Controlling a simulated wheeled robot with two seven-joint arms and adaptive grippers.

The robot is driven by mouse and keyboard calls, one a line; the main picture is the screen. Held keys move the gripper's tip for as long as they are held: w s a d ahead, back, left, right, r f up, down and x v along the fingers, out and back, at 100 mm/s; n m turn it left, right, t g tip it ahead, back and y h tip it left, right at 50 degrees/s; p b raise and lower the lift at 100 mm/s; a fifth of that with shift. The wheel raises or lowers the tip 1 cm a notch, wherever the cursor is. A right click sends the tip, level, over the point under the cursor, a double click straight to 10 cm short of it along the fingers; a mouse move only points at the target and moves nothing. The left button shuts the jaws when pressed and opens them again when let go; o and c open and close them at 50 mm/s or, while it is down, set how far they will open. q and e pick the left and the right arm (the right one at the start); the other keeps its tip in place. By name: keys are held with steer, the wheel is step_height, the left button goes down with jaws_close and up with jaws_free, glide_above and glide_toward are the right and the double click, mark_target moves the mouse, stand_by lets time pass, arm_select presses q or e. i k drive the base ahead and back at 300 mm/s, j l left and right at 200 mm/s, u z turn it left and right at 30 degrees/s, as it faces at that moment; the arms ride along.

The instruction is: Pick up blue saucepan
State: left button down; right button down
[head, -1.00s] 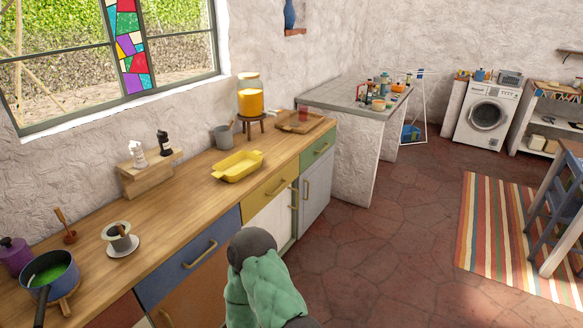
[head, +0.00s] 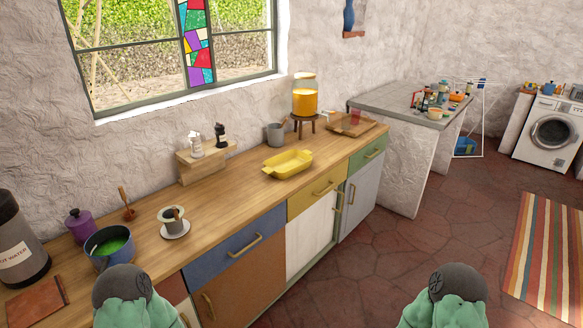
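The blue saucepan (head: 103,259) stands on the wooden counter at the lower left of the head view, with green contents inside. Its handle is not clearly visible from here. A green and dark grey part of my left arm shows at the bottom, just right of and below the saucepan, in front of the counter. A like part of my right arm shows at the bottom right, over the floor. Neither gripper's fingers are in view.
A purple lidded pot (head: 80,225) stands just behind the saucepan. A hot water urn (head: 20,250) stands left of it, and a brown board (head: 35,303) lies in front. A cup on a saucer (head: 176,232) is to the right. Bare counter (head: 225,205) lies beyond.

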mark_target(111, 246)
steer(key=u, duration=1.4)
